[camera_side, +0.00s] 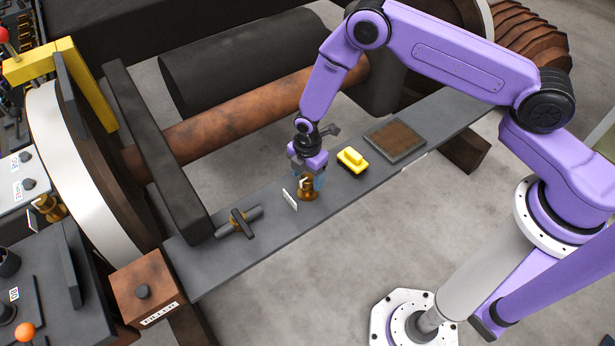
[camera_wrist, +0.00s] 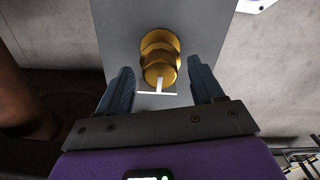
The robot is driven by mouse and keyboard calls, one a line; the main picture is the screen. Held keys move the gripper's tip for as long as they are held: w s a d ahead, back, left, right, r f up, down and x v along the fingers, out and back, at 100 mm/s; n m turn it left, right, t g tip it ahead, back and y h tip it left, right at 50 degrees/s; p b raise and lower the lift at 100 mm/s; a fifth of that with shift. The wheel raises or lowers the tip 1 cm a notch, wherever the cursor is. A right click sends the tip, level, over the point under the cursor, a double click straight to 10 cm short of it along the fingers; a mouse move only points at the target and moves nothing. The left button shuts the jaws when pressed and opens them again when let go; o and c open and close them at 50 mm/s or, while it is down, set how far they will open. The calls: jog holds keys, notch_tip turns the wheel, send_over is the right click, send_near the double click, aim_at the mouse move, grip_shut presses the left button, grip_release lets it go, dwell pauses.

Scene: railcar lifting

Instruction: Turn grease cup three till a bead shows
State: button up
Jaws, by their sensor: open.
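A brass grease cup (camera_side: 307,190) stands upright on the dark grey plank, with a small white tag (camera_side: 290,200) beside it. In the wrist view the cup (camera_wrist: 160,52) is between and just ahead of my two blue fingers, and the white tag (camera_wrist: 157,93) shows edge-on. No number is readable on the tag. My gripper (camera_side: 308,178) points down over the cup, and its fingers (camera_wrist: 163,78) are open, with a gap on each side of the cup. No bead can be made out. Another brass cup (camera_side: 50,208) is at the far left by a labelled panel.
The plank (camera_side: 270,232) also holds a dark T-handled tool (camera_side: 238,222), a yellow brush-like block (camera_side: 352,160) and a shallow brown-filled tray (camera_side: 396,140). A dark frame bar (camera_side: 155,150) and a rusty axle (camera_side: 225,125) lie behind. A rusty box (camera_side: 145,283) stands at the plank's left end.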

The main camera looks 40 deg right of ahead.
jog(key=shift+f, duration=0.65)
jog(key=shift+c, duration=0.4)
jog(key=c, duration=1)
jog(key=shift+m, duration=0.4)
